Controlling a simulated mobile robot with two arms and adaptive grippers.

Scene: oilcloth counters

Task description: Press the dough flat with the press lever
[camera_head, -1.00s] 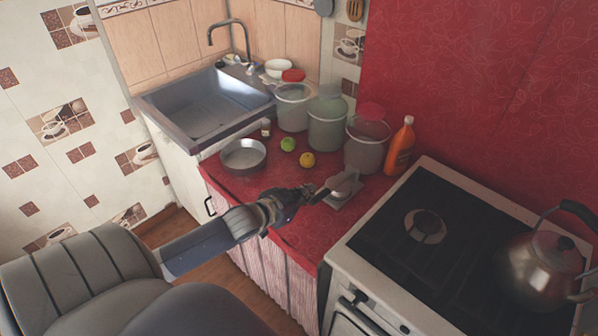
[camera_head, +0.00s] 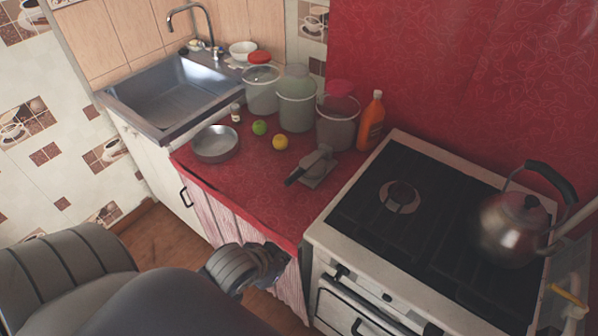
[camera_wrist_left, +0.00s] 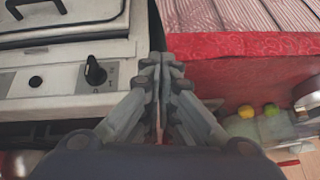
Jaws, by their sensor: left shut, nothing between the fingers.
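The small grey dough press (camera_head: 318,172) stands on the red counter, left of the stove. Its dark lever handle (camera_head: 294,177) points towards the counter's front left and looks low over the base. No dough shows; whether any lies under the press plate is hidden. My left gripper (camera_head: 275,262) is at the counter's front edge, nearer me than the press and clear of it. In the left wrist view my left gripper (camera_wrist_left: 160,62) has its fingers together and empty, between the stove front and the red cloth. My right gripper is not in view.
A metal pan (camera_head: 215,143), a green fruit (camera_head: 259,128), a yellow fruit (camera_head: 280,142), several canisters (camera_head: 337,122) and an orange bottle (camera_head: 371,122) stand on the counter. The stove (camera_head: 430,205) with a kettle (camera_head: 515,228) is at right, the sink (camera_head: 180,95) at back left.

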